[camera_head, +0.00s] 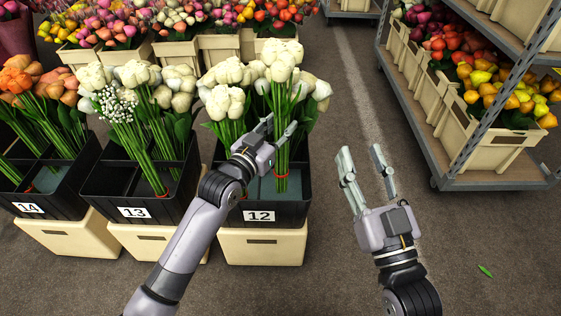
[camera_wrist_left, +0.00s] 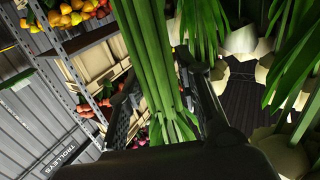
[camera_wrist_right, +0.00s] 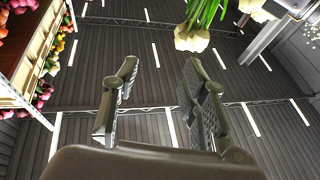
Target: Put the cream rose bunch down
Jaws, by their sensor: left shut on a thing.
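The cream rose bunch (camera_head: 281,60) stands upright in the right part of the black crate numbered 12 (camera_head: 240,217), its green stems hanging down with a red band near their lower ends. My left gripper (camera_head: 279,131) is shut on the stems, below the blooms. In the left wrist view the stems (camera_wrist_left: 150,60) run between the fingers of the left gripper (camera_wrist_left: 165,95). Whether the stem ends touch the crate floor I cannot tell. My right gripper (camera_head: 366,164) is open and empty, over the floor right of the crate; its fingers (camera_wrist_right: 158,90) stand apart.
Other cream bunches (camera_head: 225,103) stand in the same crate. Crate 13 (camera_head: 135,213) and crate 14 (camera_head: 30,208) stand to the left. A metal trolley (camera_head: 500,185) with flower boxes stands at right. The floor (camera_head: 345,75) between is clear.

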